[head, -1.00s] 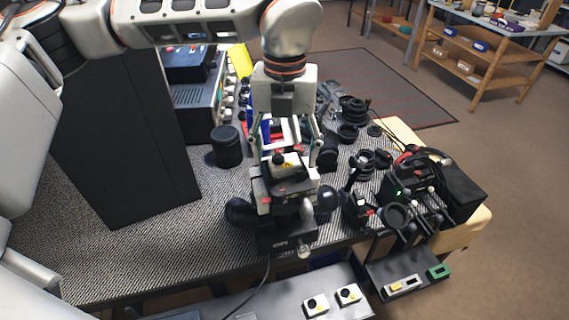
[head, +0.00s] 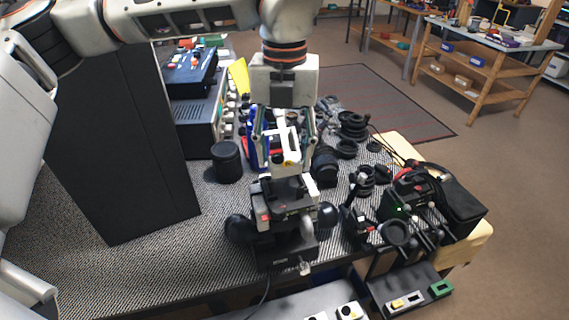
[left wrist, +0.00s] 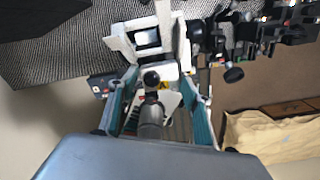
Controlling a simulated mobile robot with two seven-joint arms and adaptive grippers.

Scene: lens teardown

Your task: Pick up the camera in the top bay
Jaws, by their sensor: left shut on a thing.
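The camera (head: 291,158) is a small white box with a yellow mark. My left gripper (head: 285,155) is shut on it and holds it just above the black and white stand (head: 287,191). The stand's dark top shows bare below the camera. In the left wrist view the white camera body (left wrist: 163,72) sits between the fingers of my left gripper (left wrist: 160,80). Part of it is hidden by the gripper's middle parts. My right gripper does not show.
A black lens-like cylinder (head: 227,161) stands left of the gripper, and several dark lens parts (head: 352,127) lie to the right. A tall black panel (head: 112,150) stands at the left. The mat (head: 130,265) is clear at front left.

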